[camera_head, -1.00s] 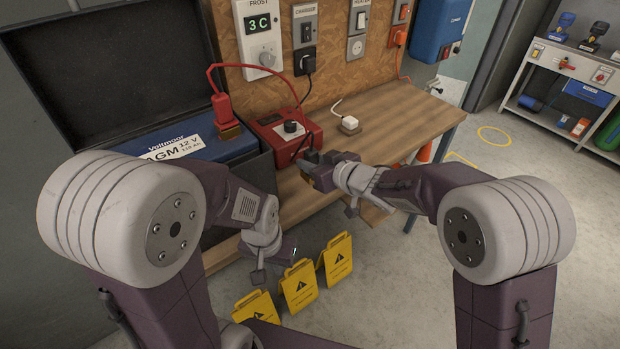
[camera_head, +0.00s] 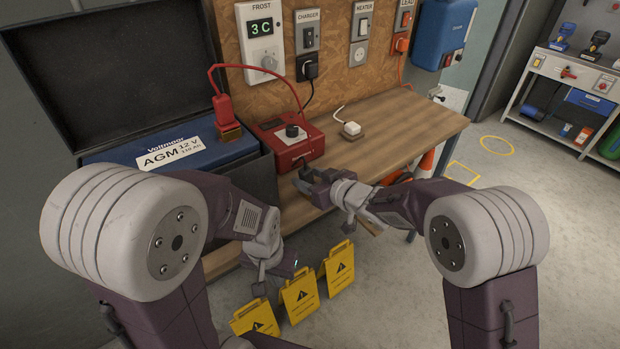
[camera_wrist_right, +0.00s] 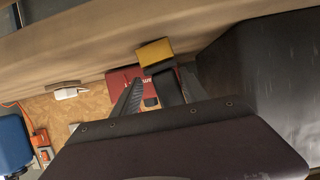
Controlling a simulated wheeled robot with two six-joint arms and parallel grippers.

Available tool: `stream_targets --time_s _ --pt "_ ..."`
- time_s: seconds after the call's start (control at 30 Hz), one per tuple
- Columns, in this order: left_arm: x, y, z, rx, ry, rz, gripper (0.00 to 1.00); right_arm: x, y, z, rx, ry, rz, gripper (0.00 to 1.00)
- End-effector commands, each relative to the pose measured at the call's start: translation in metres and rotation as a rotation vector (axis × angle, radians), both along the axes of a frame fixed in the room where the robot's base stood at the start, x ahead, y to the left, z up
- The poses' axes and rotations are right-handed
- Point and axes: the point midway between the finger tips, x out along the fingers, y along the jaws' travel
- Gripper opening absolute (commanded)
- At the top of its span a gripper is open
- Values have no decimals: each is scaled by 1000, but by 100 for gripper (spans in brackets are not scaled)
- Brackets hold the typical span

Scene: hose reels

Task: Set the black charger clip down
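The black charger clip (camera_wrist_right: 167,88) has a brass-yellow jaw (camera_wrist_right: 155,52) and lies between the fingers of my right gripper (camera_wrist_right: 160,82) in the right wrist view. The fingers stand apart, with a gap showing beside the clip. In the head view, my right gripper (camera_head: 311,181) is at the bench's front, before the red charger (camera_head: 290,140); it largely hides the clip, so I cannot tell whether the clip touches the bench. My left gripper (camera_head: 279,272) hangs low in front of the bench, and its fingers are not clear.
The red clip (camera_head: 224,112) stands on the blue battery (camera_head: 165,150) at left. A white plug (camera_head: 351,129) lies on the wooden bench (camera_head: 420,128), whose right part is mostly clear. Yellow warning signs (camera_head: 299,293) stand below the front edge.

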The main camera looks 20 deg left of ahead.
Motion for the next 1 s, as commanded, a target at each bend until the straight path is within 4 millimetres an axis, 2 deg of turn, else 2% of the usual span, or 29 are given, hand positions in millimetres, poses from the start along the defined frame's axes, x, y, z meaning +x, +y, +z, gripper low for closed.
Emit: stream_targets --time_s 0.37,0.47,0.8,1.0 --pt "0 0 4 0 0 0 0 -1 -2 6 0 1 -1 51" --pt "0 0 6 0 0 0 0 -10 -13 12 1 0 -1 51" --pt "0 0 19 0 0 0 0 -54 -70 43 0 -2 -3 51" --pt "0 0 23 0 0 0 0 -68 -86 49 0 0 -1 51"
